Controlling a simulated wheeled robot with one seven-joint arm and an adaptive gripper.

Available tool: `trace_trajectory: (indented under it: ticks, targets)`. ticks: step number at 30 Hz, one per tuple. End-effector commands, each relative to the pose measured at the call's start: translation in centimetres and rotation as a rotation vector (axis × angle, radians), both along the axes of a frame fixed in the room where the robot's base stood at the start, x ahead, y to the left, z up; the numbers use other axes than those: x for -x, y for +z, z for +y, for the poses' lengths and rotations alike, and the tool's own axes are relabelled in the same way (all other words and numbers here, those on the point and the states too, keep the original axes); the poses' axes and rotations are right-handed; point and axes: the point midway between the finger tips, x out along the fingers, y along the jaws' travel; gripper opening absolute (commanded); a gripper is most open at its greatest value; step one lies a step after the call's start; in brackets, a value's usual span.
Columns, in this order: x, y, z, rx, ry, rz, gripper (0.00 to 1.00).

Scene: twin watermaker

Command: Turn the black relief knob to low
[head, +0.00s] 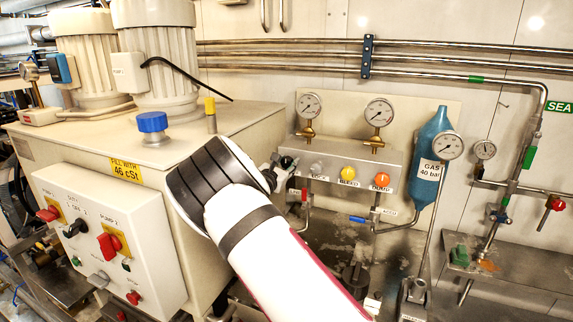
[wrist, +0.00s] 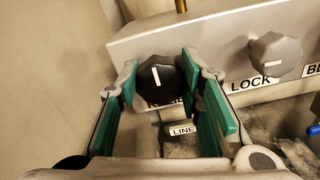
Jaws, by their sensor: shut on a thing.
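The black relief knob (wrist: 160,76) is on the front of a grey manifold block, at its left end. A white pointer line on its face stands close to upright, leaning slightly left at the top. My gripper (wrist: 160,82) has its two green-padded fingers on either side of the knob and is shut on it. In the head view the knob (head: 287,162) shows just beyond my gripper (head: 274,174), whose fingers are mostly hidden by my wrist. The label under the knob is partly hidden by the knob and fingers.
Right of the knob are a grey LOCK knob (wrist: 275,54), a yellow BLEED knob (head: 348,174) and an orange DUMP knob (head: 382,178). Two gauges stand above the manifold (head: 335,152). A white control box (head: 110,240) and tank (head: 215,130) are at the left.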

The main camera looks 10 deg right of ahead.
Motion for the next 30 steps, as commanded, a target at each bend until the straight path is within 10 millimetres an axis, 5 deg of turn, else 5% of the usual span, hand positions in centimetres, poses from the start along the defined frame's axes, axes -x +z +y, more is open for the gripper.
trace_trajectory:
  ticks: [15, 16, 18, 30]
  targets:
    - [0.02, -0.21, 0.07, 0.016, 0.001, 0.016, 0.05]
    - [0.02, -0.21, 0.07, 0.016, 0.001, 0.016, 0.35]
    - [0.02, -0.21, 0.07, 0.016, 0.001, 0.016, 0.51]
    - [0.29, -0.07, 0.31, 0.015, 0.001, 0.013, 0.54]
